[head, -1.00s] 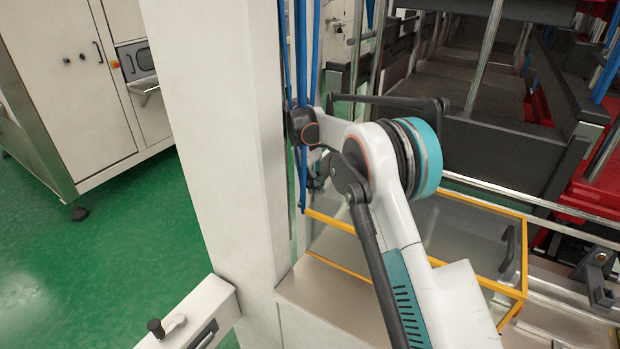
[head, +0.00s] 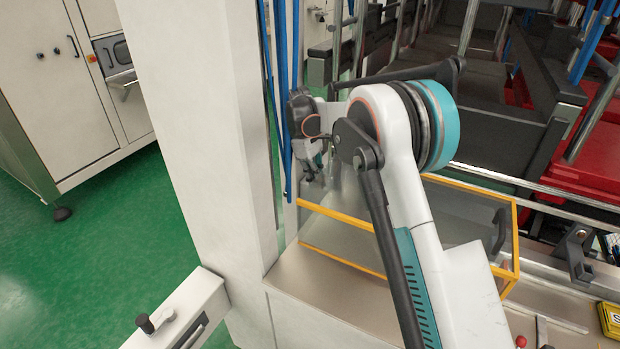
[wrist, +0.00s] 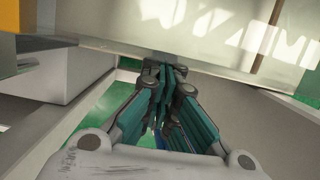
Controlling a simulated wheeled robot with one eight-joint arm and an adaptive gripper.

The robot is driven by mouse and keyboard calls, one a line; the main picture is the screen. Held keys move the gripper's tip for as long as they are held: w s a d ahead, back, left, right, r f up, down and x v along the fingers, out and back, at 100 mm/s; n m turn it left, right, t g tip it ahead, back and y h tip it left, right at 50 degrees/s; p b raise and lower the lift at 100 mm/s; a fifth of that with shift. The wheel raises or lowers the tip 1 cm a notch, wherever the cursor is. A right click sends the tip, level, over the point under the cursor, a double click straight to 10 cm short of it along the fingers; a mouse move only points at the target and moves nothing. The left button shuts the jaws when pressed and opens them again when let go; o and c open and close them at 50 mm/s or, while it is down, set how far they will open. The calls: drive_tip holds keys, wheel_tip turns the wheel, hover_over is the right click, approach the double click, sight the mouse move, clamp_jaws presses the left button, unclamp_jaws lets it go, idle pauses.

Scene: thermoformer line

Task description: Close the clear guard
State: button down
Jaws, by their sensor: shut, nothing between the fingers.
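The clear guard is a see-through box with an orange-yellow frame (head: 350,219) in the head view, right of the white post. A dark handle (head: 499,231) is on its right end. My arm crosses in front of its middle and hides part of it. My gripper (head: 316,180) is beside the post, by the guard's far left corner. In the wrist view my gripper (wrist: 166,73) is shut and empty, its fingertips close to a pale, glossy panel (wrist: 200,25). I cannot tell whether they touch it.
The white post (head: 185,130) stands close left of my gripper, with blue hoses (head: 283,100) along it. Dark machine frames and red parts (head: 590,160) lie behind the guard. A yellow label (head: 611,319) and a red knob (head: 521,341) are at lower right. Green floor is open at left.

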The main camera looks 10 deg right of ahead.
drive_tip(key=s+d, duration=0.8)
drive_tip(key=d, duration=0.5)
drive_tip(key=s+d, duration=0.9)
drive_tip(key=d, duration=0.4)
drive_tip(key=s+d, duration=0.8)
drive_tip(key=d, duration=0.5)
drive_tip(key=shift+s, duration=0.4)
drive_tip(key=shift+w+a, duration=0.1)
drive_tip(key=shift+a, duration=0.05)
drive_tip(key=w+a+r, duration=0.1)
drive_tip(key=r, duration=0.2)
drive_tip(key=w+a+r+p, duration=0.1)
drive_tip(key=a+r, duration=0.1)
drive_tip(key=r, duration=0.1)
drive_tip(key=w+a+r+p, duration=0.1)
drive_tip(key=a+r, duration=0.1)
drive_tip(key=r, duration=0.1)
drive_tip(key=shift+w+r, duration=0.2)
drive_tip(key=shift+r, duration=0.15)
drive_tip(key=shift+a, duration=0.1)
